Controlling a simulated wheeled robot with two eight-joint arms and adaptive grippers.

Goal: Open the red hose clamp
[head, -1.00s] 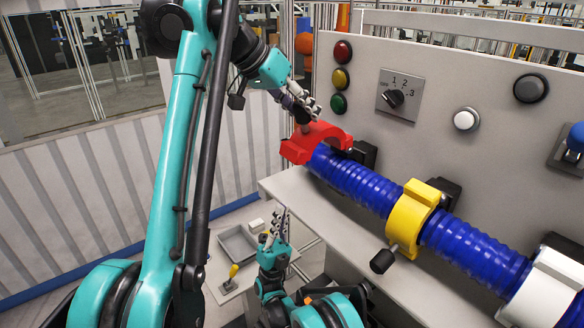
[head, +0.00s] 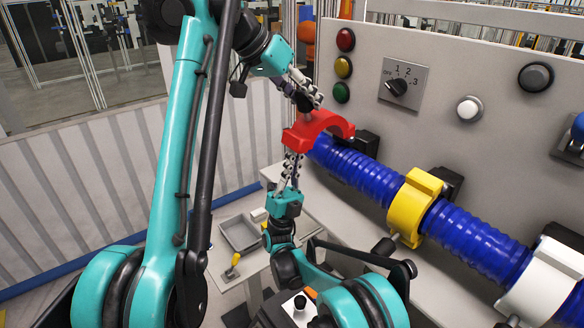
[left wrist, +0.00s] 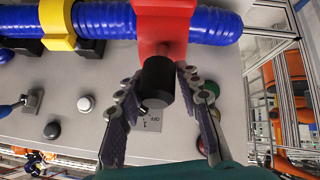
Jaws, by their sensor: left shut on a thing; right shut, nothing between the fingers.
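The red hose clamp (head: 318,124) is an arched piece at the upper left end of the ribbed blue hose (head: 365,170). I cannot tell whether its arch is latched round the hose. In the left wrist view the red clamp (left wrist: 164,28) crosses the hose, with its black knob (left wrist: 158,82) pointing at the camera. My left gripper (head: 308,100) is above the clamp, shut on this knob; its fingers (left wrist: 157,88) lie on both sides. My right gripper (head: 293,156) points up, shut and empty, just below the clamp's left end. Whether it touches the clamp is unclear.
A yellow clamp (head: 412,205) and a white clamp (head: 545,285) sit further along the hose. The grey panel (head: 440,80) behind carries lamps, a rotary switch (head: 397,87) and buttons. A grey tray (head: 240,233) and a yellow-handled tool (head: 234,262) lie on the low table.

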